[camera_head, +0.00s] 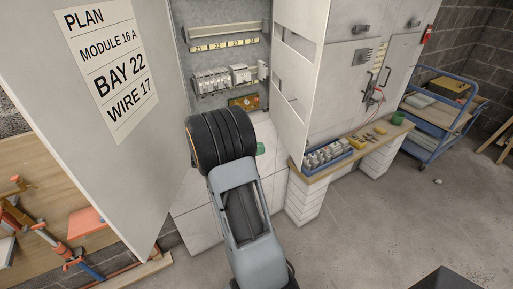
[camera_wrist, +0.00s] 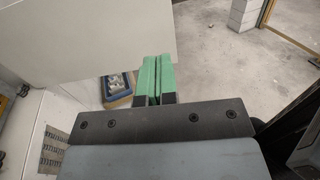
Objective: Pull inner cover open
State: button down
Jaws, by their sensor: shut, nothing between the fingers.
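The inner cover (camera_head: 309,55) is a white panel with slot cut-outs, standing swung outward at the right side of the cabinet opening. Behind the opening, the grey back plate (camera_head: 222,62) shows rails, a yellow number strip and modules. My gripper (camera_head: 261,148) is mostly hidden behind my dark wrist in the head view; only a bit of green finger shows, left of the cover's lower part. In the wrist view my gripper (camera_wrist: 154,80) has its green fingers together and empty. A large pale panel (camera_wrist: 90,35) lies beyond them; I cannot tell whether they touch it.
The outer door (camera_head: 110,110) with a paper label stands open at left. A wooden bench (camera_head: 345,158) at right carries a blue tray (camera_head: 327,157) of modules and a green cup (camera_head: 398,118). A blue cart (camera_head: 447,125) stands farther right.

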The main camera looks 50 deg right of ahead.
jog(key=p+x, duration=0.1)
jog(key=x, duration=0.8)
jog(key=shift+s+r+p, duration=0.1)
jog(key=shift+s+p, duration=0.15)
jog(key=shift+p, duration=0.1)
jog(key=shift+x, duration=0.75)
jog(key=shift+d, duration=0.1)
